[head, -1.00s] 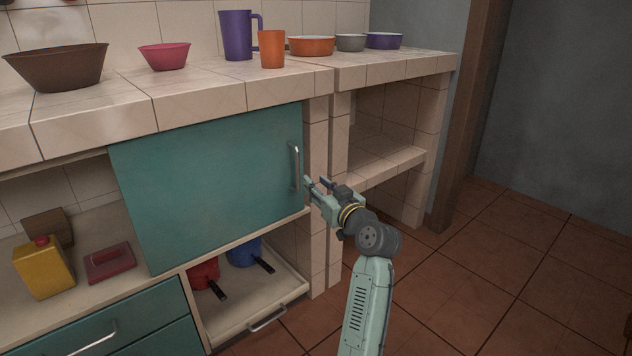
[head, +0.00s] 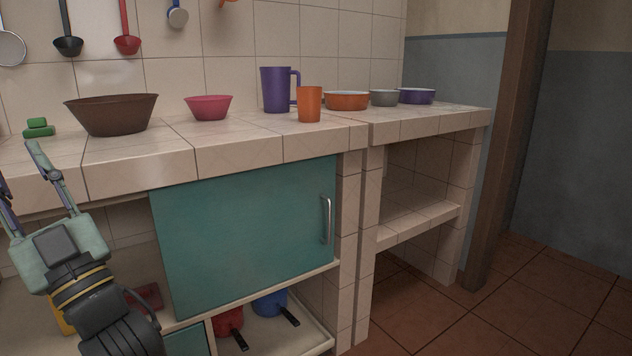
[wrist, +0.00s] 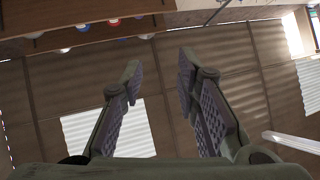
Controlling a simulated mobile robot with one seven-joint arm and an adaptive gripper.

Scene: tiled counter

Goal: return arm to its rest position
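My gripper (head: 22,172) is at the left edge of the head view, in front of the counter, with its fingers pointing up. Its two fingers stand apart with nothing between them. In the wrist view my gripper (wrist: 158,88) is also open and empty, seen against a brown surface with pale slatted panels (wrist: 108,130). The arm below the wrist runs out of the bottom of the head view.
The tiled counter (head: 230,147) carries a brown bowl (head: 112,115), pink bowl (head: 209,108), purple pitcher (head: 276,90) and orange cup (head: 309,104). A teal sliding door (head: 245,240) with a metal handle (head: 326,220) is below. Floor at the right (head: 480,310) is clear.

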